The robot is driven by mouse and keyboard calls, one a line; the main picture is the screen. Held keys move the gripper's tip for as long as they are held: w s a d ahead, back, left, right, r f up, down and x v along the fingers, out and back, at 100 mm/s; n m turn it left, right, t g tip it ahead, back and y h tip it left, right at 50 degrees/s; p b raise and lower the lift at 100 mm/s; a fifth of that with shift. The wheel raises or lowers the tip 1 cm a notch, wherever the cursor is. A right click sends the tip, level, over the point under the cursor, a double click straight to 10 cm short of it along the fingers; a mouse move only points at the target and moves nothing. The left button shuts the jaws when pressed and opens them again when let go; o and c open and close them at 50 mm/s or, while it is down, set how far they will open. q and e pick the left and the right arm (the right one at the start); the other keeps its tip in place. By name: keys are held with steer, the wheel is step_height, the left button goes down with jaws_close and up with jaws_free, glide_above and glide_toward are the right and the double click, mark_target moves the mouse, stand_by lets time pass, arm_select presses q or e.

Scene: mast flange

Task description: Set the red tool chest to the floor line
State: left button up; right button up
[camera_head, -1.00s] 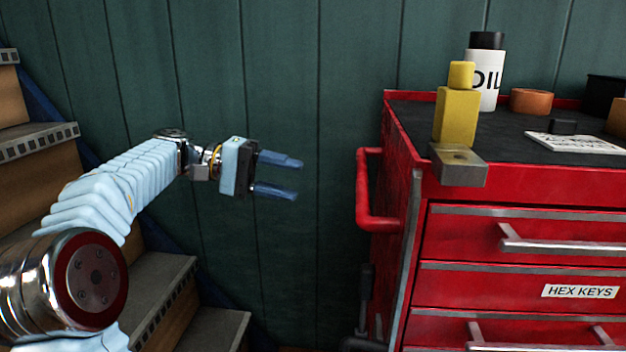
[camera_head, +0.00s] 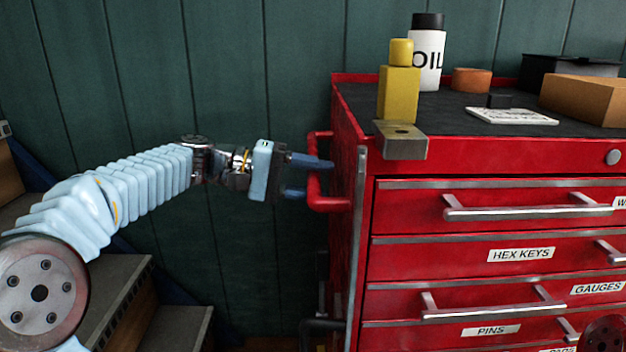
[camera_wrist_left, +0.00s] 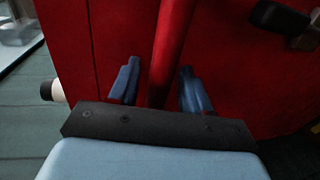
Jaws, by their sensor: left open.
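The red tool chest (camera_head: 350,130) stands at the right against the green wall, with labelled drawers on its front. Its red side handle (camera_head: 314,175) sticks out to the left. My left gripper (camera_head: 310,178) is open at that handle. In the left wrist view, the handle bar (camera_wrist_left: 172,45) runs between the two blue fingers (camera_wrist_left: 155,88), with a gap showing on each side. The chest's red side panel (camera_wrist_left: 110,30) fills most of that view behind them. The floor line is not visible in these frames. My right gripper is not in view.
On the chest top are a yellow bottle (camera_head: 398,95), a white oil bottle (camera_head: 427,65), an orange round item (camera_head: 472,79), a cardboard box (camera_head: 590,98) and a dark case (camera_head: 565,70). A metal block (camera_head: 400,142) overhangs the front-left corner. Steps (camera_head: 110,290) stand at lower left.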

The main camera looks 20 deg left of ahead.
arm_select(q)
jaws_close()
steer(key=shift+a, duration=0.1)
steer(key=shift+v, duration=0.9)
steer(key=shift+c, duration=1.3)
jaws_free()
steer(key=shift+a+f, duration=0.1)
steer(key=shift+f, duration=0.05)
steer(key=shift+o, duration=1.3)
